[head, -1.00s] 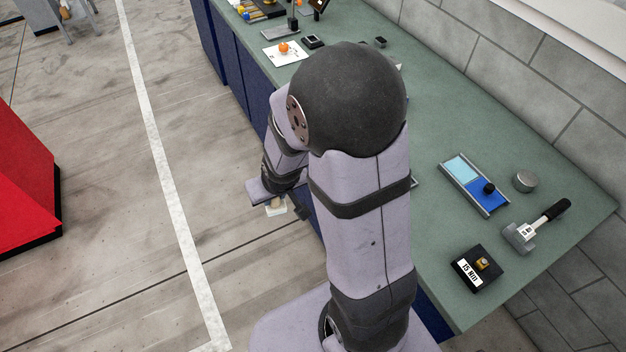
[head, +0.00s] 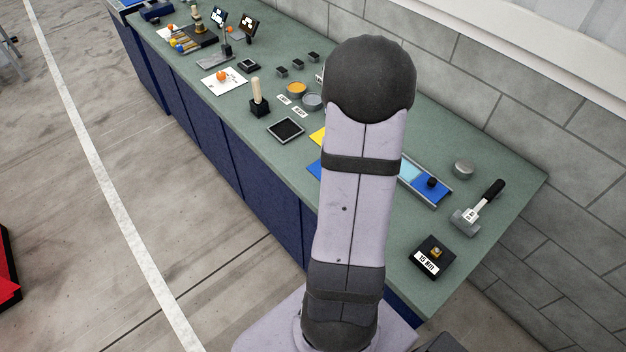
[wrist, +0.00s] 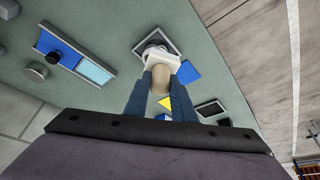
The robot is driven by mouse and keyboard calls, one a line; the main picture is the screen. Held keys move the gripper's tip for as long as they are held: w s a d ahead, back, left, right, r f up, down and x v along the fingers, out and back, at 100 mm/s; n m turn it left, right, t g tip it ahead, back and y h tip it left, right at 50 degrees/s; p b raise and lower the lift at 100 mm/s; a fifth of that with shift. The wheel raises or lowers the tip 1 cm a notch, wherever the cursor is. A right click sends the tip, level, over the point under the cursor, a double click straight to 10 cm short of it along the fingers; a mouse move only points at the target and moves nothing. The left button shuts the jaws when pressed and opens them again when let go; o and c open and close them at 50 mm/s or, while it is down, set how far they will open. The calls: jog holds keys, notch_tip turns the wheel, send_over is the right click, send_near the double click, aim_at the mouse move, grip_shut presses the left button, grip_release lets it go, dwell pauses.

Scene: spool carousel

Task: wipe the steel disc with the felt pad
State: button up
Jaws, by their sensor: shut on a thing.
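My gripper (wrist: 160,88) is in the wrist view, with its two blue fingers shut on the tan knob of the white felt pad (wrist: 164,60). The pad is held over a dark-rimmed square tray (wrist: 178,45) on the green bench. A dark grey round shape, probably the steel disc (wrist: 150,45), shows in that tray, partly hidden by the pad. I cannot tell whether the pad touches it. In the head view my arm hides the gripper, the pad and the tray.
A shallow black tray (head: 286,130) and a wooden-handled tool (head: 258,98) stand left of my arm.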

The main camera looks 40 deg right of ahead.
jog(key=shift+w+d+r+n, duration=0.4)
jog(key=shift+w+d+r, duration=0.6)
jog(key=shift+r, duration=0.15)
